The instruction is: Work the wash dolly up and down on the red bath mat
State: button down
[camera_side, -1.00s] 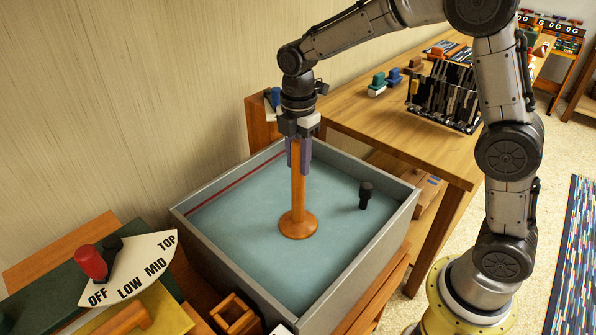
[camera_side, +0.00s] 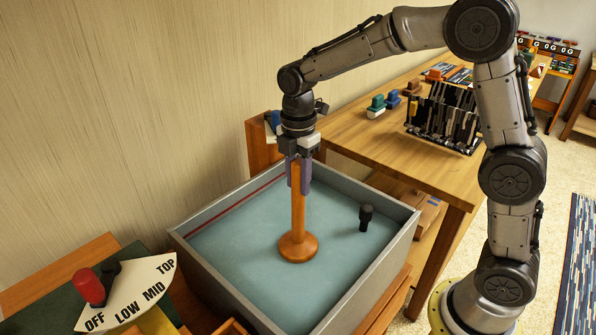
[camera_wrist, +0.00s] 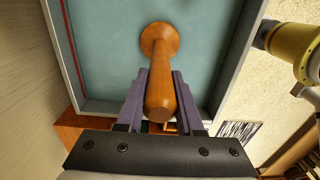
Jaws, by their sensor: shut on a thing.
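The wash dolly (camera_side: 298,215) is an orange-brown wooden post with a round flared foot. It stands upright inside a grey square tub (camera_side: 365,290) with a flat blue-green surface in it. My gripper (camera_side: 299,178) is above the tub, with its purple fingers shut on the upper part of the post. In the wrist view, the dolly (camera_wrist: 160,85) lies between the two fingers (camera_wrist: 160,95), its round foot toward the top. I cannot tell whether the foot touches the surface or dips below it. No red bath mat can be made out.
A dark knobbed peg (camera_side: 366,216) stands in the tub to the dolly's right. A thin red line (camera_side: 235,208) runs along the tub's back left wall. A dial marked OFF to TOP (camera_side: 130,293) has a red knob at lower left. A wooden table (camera_side: 400,150) stands behind.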

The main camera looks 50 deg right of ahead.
aim_at(298, 204)
jog(key=shift+f, duration=3.3)
jog(key=shift+f, duration=0.55)
jog(key=shift+r, duration=5.1)
jog(key=shift+f, duration=4.75)
jog(key=shift+r, duration=4.8)
